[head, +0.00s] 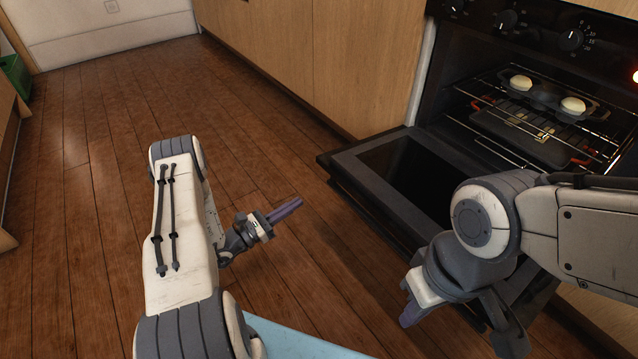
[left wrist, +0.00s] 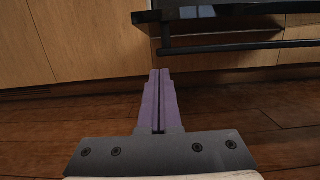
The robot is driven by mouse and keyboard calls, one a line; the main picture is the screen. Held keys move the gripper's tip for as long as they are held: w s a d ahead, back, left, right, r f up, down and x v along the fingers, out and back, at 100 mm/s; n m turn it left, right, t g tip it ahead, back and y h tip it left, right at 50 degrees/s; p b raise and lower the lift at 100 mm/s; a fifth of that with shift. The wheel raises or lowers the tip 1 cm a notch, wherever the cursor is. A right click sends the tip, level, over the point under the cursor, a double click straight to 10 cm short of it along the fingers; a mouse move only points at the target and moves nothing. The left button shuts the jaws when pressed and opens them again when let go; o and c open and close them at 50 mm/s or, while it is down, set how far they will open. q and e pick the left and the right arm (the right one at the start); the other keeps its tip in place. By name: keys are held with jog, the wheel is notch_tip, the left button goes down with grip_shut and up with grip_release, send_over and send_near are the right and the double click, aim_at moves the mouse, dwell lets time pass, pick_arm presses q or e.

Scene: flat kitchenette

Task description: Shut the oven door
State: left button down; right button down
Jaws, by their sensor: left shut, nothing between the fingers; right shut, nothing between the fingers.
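The black oven door (head: 350,165) hangs open, folded down to about level in front of the oven, and its near right part is hidden behind my right arm. My left gripper (head: 297,203) is shut and empty, left of the door and apart from it. In the left wrist view, its purple fingers (left wrist: 160,74) are together and point toward the space below the door's dark edge and handle bar (left wrist: 225,47). My right gripper (head: 408,314) is shut and empty near the door's near side; whether it touches the door cannot be told.
Inside the oven, a wire rack (head: 490,108) holds a dark tin (head: 545,96) with pale rounded items. A row of knobs (head: 571,40) is above. Wooden cabinets (head: 330,60) stand left of the oven. The wooden floor (head: 90,200) at left is clear.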

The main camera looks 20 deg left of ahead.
aim_at(328, 184)
pick_arm(q)
jog(key=b+x, duration=0.5)
jog(key=x, duration=0.4)
jog(key=shift+d+f, duration=0.1)
jog(key=shift+d, duration=0.05)
notch_tip(328, 184, up, 4)
jog(key=shift+r+b, duration=0.1)
jog(key=shift+b, duration=0.8)
